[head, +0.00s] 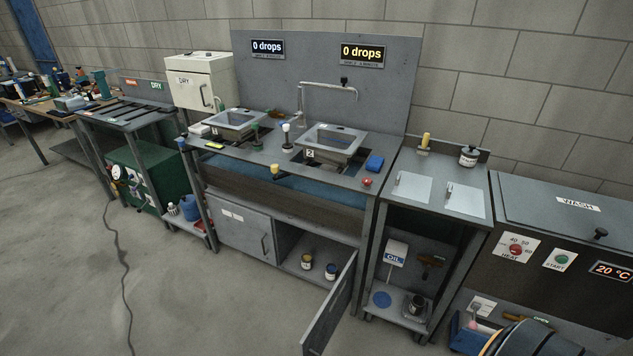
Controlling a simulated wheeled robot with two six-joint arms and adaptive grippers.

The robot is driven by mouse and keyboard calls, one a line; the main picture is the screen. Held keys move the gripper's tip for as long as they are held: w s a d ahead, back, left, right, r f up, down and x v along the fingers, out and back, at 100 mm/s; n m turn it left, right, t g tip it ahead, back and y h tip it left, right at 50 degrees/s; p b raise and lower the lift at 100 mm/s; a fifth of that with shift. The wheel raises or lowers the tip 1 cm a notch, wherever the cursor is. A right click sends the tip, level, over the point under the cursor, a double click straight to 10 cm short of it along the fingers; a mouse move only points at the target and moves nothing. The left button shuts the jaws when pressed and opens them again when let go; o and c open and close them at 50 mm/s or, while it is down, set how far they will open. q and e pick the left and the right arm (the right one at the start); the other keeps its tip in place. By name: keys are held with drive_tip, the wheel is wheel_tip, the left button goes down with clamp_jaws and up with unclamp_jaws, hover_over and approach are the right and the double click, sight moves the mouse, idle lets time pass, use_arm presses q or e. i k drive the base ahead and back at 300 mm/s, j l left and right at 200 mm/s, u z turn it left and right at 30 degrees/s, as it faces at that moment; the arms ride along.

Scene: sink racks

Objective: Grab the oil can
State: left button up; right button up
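A white plate or panel marked OIL (396,252) is in the open lower part of the grey cart right of the sink bench. Below it, on the cart's low shelf, a small dark and metallic can-like object (416,304) stands near the right side. It may be the oil can, but it is too small to be sure. A flat blue disc (381,299) lies to its left on the same shelf.
The sink bench's cabinet door (331,305) hangs open left of the cart. Two small tins (307,262) stand inside the cabinet. A grey wash machine (565,220) stands on the right. A rounded dark object (535,338) is at the bottom right. Floor at the front left is clear except a cable.

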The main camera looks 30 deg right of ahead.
sight(307, 258)
drive_tip(key=z, duration=1.15)
drive_tip(key=i+l+z, duration=0.15)
drive_tip(key=l, duration=0.3)
drive_tip(key=i+l+z, duration=0.1)
drive_tip(key=i+l, duration=0.3)
drive_tip(key=j, duration=0.3)
drive_tip(key=k+z, duration=0.05)
